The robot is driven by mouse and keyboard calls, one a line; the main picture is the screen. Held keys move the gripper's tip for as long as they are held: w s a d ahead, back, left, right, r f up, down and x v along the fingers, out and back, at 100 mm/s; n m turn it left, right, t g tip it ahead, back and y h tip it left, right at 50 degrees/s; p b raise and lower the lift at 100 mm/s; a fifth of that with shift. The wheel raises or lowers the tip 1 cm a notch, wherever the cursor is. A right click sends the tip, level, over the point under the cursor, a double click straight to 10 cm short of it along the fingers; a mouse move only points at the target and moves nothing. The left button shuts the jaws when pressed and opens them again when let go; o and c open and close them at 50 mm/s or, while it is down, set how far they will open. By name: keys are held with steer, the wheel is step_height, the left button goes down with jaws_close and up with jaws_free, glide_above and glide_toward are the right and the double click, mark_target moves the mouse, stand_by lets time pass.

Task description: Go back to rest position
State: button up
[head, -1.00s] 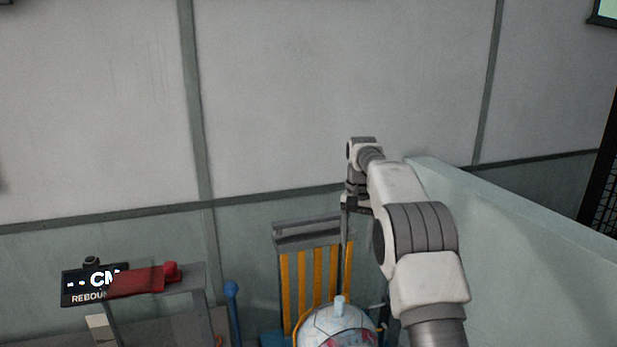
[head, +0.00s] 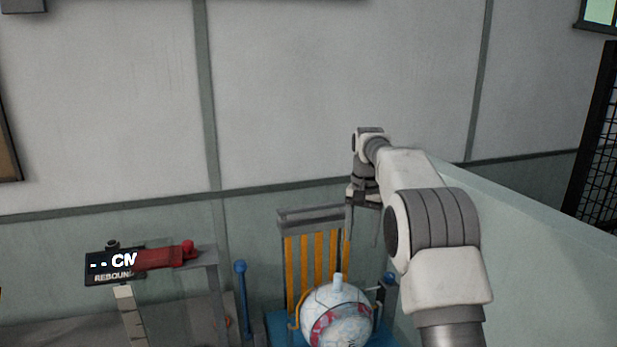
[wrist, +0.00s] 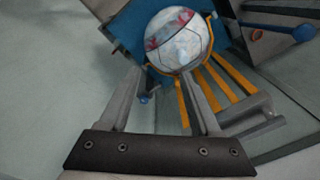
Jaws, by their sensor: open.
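My gripper (head: 362,222) hangs at the end of my arm, right of centre in the head view, with its fingers pointing down. In the wrist view my gripper (wrist: 166,108) has its two fingers spread apart with nothing between them. The ball press (head: 311,262) has yellow vertical bars and a blue base. A white ball (head: 337,312) with red patches sits in it, below and left of my gripper. The ball (wrist: 179,40) also shows past the fingertips in the wrist view, apart from them.
A stand at the left holds a display (head: 112,266) reading "-- CM" and "REBOUND", with a red part (head: 165,256) beside it. A blue-knobbed lever (head: 240,268) stands left of the press. A pale green partition (head: 520,220) runs along the right. A wall closes the back.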

steer(key=s+d+r+n+t, duration=0.1)
steer(key=s+r, duration=0.5)
steer(key=s, duration=0.4)
steer(key=s+r+n+t, duration=0.1)
steer(key=s+r+t, duration=0.1)
steer(key=s+r, duration=0.6)
steer(key=s+f+n+t, duration=0.1)
steer(key=s+f, duration=0.4)
steer(key=s, duration=0.5)
steer(key=s+f+n+t, duration=0.1)
steer(key=s+f, duration=0.4)
steer(key=s, duration=0.6)
steer(key=shift+s+d+n, duration=0.15)
steer(key=shift+s+n, duration=0.15)
steer(key=shift+n, duration=0.2)
